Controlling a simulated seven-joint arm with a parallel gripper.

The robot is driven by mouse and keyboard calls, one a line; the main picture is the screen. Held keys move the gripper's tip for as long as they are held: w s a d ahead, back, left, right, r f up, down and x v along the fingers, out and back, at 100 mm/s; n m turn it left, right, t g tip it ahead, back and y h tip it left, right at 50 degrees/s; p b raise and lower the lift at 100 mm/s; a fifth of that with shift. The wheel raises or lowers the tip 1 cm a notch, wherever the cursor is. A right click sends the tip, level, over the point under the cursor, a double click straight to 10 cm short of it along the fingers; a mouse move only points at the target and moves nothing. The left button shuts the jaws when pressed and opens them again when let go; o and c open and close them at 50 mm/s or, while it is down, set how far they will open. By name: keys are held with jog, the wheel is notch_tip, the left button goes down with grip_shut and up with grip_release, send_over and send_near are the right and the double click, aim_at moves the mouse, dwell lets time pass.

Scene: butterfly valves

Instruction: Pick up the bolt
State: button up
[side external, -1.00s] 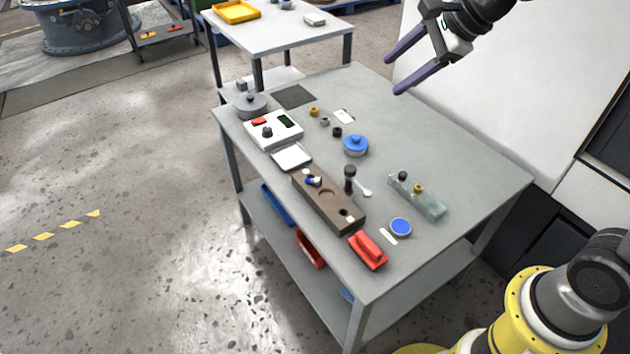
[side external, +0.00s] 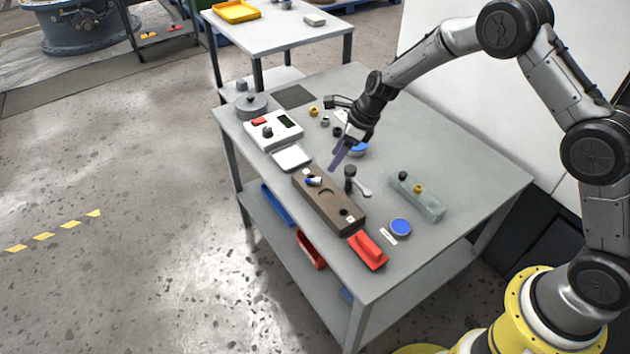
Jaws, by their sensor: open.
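My gripper (side external: 337,162) is open and empty, with its purple fingers pointing down above the table, close to the back end of the brown block. No piece is clearly recognisable as the bolt at this size. Small candidates are a gold piece (side external: 314,111), a grey piece (side external: 325,121) and a black piece (side external: 337,132) in a row left of my gripper. A black-topped piece (side external: 403,175) and another gold piece (side external: 418,188) are on a translucent tray (side external: 432,208). A small blue and white piece (side external: 313,181) is on the brown block (side external: 332,205).
A black-headed upright part (side external: 350,174) and a white spoon-like piece (side external: 364,190) are beside the block. My gripper partly hides a blue lidded dish (side external: 360,150). A red block (side external: 368,250), blue disc (side external: 400,227) and white scale (side external: 273,130) also stand on the grey table (side external: 450,160).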

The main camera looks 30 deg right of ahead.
aim_at(319, 179)
jog(key=x, duration=0.9)
jog(key=shift+w+a, duration=0.2)
jog(key=shift+a, duration=0.05)
grip_shut()
